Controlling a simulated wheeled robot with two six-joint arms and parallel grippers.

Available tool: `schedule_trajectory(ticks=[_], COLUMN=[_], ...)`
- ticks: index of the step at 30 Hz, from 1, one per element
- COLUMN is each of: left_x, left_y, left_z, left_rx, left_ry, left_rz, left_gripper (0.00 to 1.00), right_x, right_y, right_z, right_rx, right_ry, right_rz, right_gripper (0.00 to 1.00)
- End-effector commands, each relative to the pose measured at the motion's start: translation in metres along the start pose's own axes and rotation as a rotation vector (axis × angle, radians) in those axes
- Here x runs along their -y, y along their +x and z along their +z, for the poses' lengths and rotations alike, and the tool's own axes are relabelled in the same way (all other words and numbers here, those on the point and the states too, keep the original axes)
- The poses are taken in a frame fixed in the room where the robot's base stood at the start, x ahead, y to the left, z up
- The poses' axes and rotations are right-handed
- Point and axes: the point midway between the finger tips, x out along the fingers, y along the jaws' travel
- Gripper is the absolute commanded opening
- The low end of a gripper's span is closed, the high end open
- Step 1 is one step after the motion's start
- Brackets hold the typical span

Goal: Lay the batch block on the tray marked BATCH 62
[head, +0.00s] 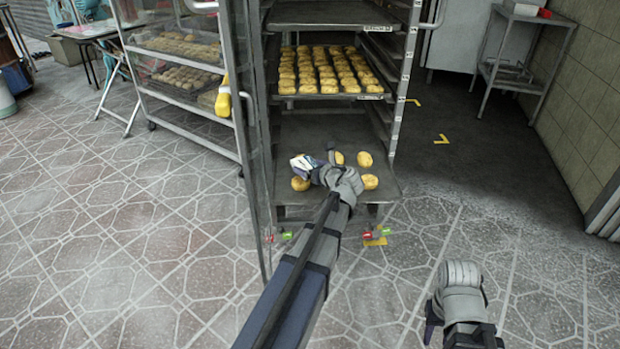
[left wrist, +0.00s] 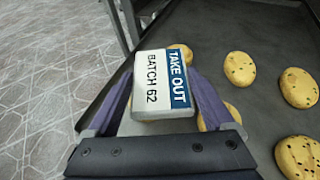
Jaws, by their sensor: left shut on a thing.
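My left gripper (head: 316,168) is shut on the batch block (head: 302,162), a small white and blue block. In the left wrist view the block (left wrist: 160,85) reads "TAKE OUT" and "BATCH 62", and it sits between the two fingers. It is over the low dark tray (left wrist: 256,112), near the tray's left edge; whether it touches the tray I cannot tell. This tray (head: 308,136) sticks out of the rack and carries several round pastries (head: 364,159). I read no batch mark on it. My right gripper (head: 433,322) is at the lower right, its opening unclear.
The rack holds a fuller pastry tray (head: 375,97) above and another tray (head: 330,17) higher up. A metal door frame (head: 246,150) stands left of the low tray. A second rack (head: 190,122) is further left.

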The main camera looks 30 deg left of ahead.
Motion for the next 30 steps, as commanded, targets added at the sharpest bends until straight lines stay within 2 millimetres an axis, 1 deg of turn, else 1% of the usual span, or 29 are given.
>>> schedule_trajectory(ticks=[1,5,13,17,18,21,27,30], left_x=[0.000,0.000,0.000,0.000,0.000,0.000,0.000,0.000], left_y=[0.005,0.010,0.010,0.011,0.011,0.011,0.011,0.009], left_z=[-0.012,-0.025,-0.023,-0.026,-0.026,-0.025,-0.025,-0.022], left_rx=[0.000,0.000,0.000,0.000,0.000,0.000,0.000,0.000], left_ry=[0.000,0.000,0.000,0.000,0.000,0.000,0.000,0.000], left_rz=[0.000,0.000,0.000,0.000,0.000,0.000,0.000,0.000], left_gripper=[0.31,0.31,0.31,0.31,0.88,1.00,1.00,1.00], right_x=[0.001,0.003,0.003,0.003,0.003,0.003,0.003,0.002], right_y=[0.013,0.027,0.025,0.029,0.028,0.027,0.027,0.024], right_z=[-0.001,-0.002,-0.002,-0.002,-0.002,-0.002,-0.002,-0.002], right_rx=[0.000,-0.001,-0.002,-0.002,-0.002,-0.002,-0.002,-0.001], right_ry=[0.000,0.001,0.001,0.001,0.001,0.001,0.001,0.001], right_rz=[0.000,0.000,0.000,0.000,0.000,0.000,0.000,0.000], right_gripper=[0.40,0.40,0.40,0.40,0.40,0.40,0.40,0.40])
